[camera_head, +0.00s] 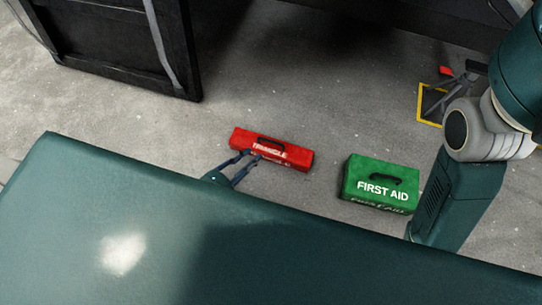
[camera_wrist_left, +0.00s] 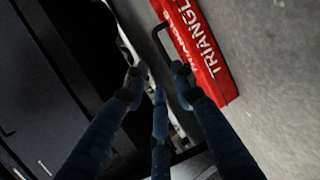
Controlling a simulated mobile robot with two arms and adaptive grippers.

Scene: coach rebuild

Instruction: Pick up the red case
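The red case (camera_head: 297,159), a long box marked TRIANGLE with a dark handle on its top, lies on the grey floor near the middle of the head view. It also shows at the upper right of the left wrist view (camera_wrist_left: 217,80). My left gripper (camera_head: 247,163) reaches from behind the teal surface to the case's near left side. In the left wrist view its dark blue fingers (camera_wrist_left: 158,76) are spread apart with nothing between them. The right-hand finger overlaps the case's edge in the picture; I cannot tell whether it touches. My right gripper is not in view.
A green FIRST AID case (camera_head: 381,170) lies on the floor right of the red one. A black crate (camera_head: 115,40) with grey straps stands at the upper left. A yellow-edged item (camera_head: 429,117) lies near my right arm. Bare floor surrounds the red case's far side.

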